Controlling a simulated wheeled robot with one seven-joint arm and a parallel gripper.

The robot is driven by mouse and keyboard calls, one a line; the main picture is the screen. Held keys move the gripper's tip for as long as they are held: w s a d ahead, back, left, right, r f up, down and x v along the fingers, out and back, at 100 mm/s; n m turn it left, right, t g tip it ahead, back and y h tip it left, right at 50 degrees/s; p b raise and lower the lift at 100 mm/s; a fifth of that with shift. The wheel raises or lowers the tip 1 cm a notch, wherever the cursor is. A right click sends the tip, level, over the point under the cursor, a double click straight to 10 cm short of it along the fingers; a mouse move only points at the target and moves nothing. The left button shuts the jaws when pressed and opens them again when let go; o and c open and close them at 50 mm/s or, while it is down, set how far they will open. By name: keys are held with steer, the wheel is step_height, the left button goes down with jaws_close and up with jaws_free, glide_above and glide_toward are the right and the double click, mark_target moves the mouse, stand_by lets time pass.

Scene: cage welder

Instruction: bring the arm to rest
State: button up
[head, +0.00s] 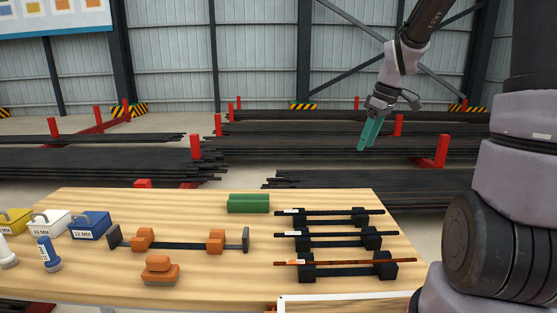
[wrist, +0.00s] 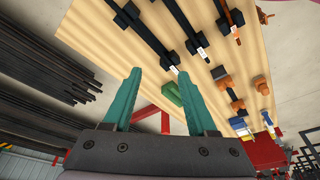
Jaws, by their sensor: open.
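My gripper (head: 369,133) hangs in the air at the upper right of the head view, beyond and above the far right corner of the wooden table (head: 215,285). Its two teal fingers point down. In the wrist view the fingers of my gripper (wrist: 160,100) stand apart with nothing between them. The table (wrist: 95,20) shows beyond the fingertips, well away from them. My arm reaches in from the upper right of the head view.
On the table are a green block (head: 248,204), several rods on black stands (head: 372,239), a fixture with orange clamps (head: 180,245), an orange block (head: 160,271), a blue box (head: 89,225) and a blue bottle (head: 48,254). Dark bar stacks (head: 100,160) lie behind; red posts (head: 441,150) stand among them.

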steer(key=s+r+m+t, duration=0.2)
steer(key=s+r+m, duration=0.4)
steer(key=s, duration=0.4)
steer(key=s+r+m+t, duration=0.3)
steer(key=s+r+m, duration=0.4)
steer(key=s, duration=0.3)
steer(key=shift+s+a, duration=0.15)
steer(key=shift+a, duration=0.2)
steer(key=shift+r, duration=0.1)
